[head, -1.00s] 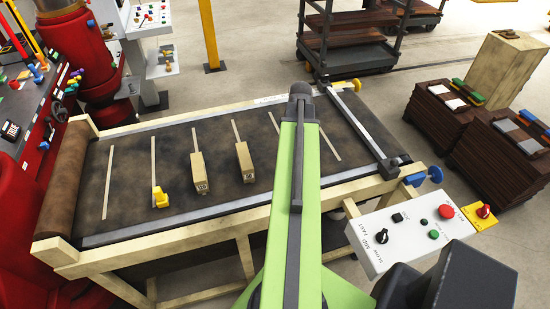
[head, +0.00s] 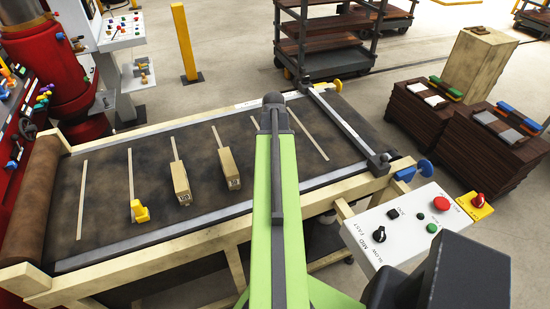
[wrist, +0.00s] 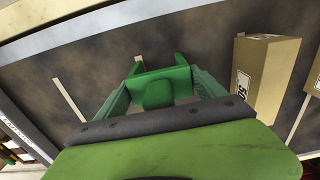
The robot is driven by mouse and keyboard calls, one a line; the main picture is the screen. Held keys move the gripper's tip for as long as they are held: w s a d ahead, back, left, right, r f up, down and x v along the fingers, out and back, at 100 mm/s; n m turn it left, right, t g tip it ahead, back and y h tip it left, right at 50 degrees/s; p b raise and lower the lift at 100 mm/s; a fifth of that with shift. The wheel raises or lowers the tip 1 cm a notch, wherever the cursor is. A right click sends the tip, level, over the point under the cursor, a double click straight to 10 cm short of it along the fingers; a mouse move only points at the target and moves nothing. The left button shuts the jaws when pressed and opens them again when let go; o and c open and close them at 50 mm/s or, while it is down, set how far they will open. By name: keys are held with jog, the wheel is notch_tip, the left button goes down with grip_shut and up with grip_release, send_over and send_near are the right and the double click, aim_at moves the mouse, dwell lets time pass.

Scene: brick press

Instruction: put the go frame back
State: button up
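In the wrist view a green frame-like piece (wrist: 158,84), with two short upright ends and a rounded tongue, sits between the fingers of my gripper (wrist: 160,90). I take it as the go frame; the fingers press close on both its sides. It is over the dark belt. In the head view my green arm hides the gripper and this piece. The belt table (head: 105,256) has pale stripes across it. A yellow piece (head: 139,211) stands on one stripe at the left.
Two tan blocks, a left one (head: 180,182) and a right one (head: 229,168), lie on the belt; the right one also shows in the wrist view (wrist: 262,75). A white control panel (head: 400,230) is at front right. Brown stacks (head: 490,145) stand beyond. Red machinery (head: 45,60) is left.

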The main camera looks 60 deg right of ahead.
jog(key=o, duration=0.3)
notch_tip(320, 180, up, 13)
jog(key=p, duration=1.2)
jog(key=shift+f, duration=0.3)
